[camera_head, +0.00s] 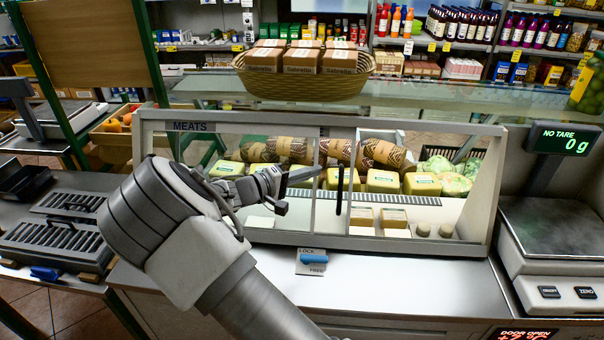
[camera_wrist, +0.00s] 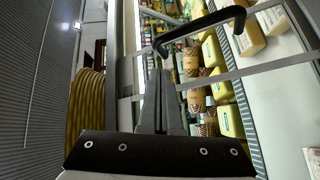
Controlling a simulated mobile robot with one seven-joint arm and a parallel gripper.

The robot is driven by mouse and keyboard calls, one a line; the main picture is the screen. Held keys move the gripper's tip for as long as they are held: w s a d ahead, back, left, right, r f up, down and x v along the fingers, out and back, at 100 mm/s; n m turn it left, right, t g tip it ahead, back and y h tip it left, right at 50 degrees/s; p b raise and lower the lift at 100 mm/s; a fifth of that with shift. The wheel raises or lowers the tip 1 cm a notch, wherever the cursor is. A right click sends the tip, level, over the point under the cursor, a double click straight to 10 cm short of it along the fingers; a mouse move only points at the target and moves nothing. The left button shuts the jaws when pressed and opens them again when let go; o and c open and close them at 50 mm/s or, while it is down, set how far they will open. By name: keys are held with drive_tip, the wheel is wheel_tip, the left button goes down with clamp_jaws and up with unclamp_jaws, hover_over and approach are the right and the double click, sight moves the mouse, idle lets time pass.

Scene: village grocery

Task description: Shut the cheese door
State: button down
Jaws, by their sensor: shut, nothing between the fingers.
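The glass-fronted case (camera_head: 420,243) has a sliding front. A black upright handle (camera_head: 340,190) stands near the middle, between two upright frame edges; it crosses the top of the wrist view (camera_wrist: 200,27). Right of it, cheeses (camera_head: 383,181) and small packs show with no clear glass in front; I cannot tell how far the door is slid. The left part is labelled MEATS (camera_head: 190,126). My gripper (camera_head: 318,171) is shut and empty, just left of the handle in the head view. In the wrist view its fingertips (camera_wrist: 160,74) are apart from the handle.
A blue slider (camera_head: 313,259) sits on a LOCK/FREE plate below the case. A red display (camera_head: 525,334) reads DOOR OPEN. A wicker basket (camera_head: 303,82) of boxes stands on the glass top. A scale (camera_head: 550,235) stands at right. The counter before the case is mostly clear.

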drive_tip(key=x, duration=0.5)
idle(0.4)
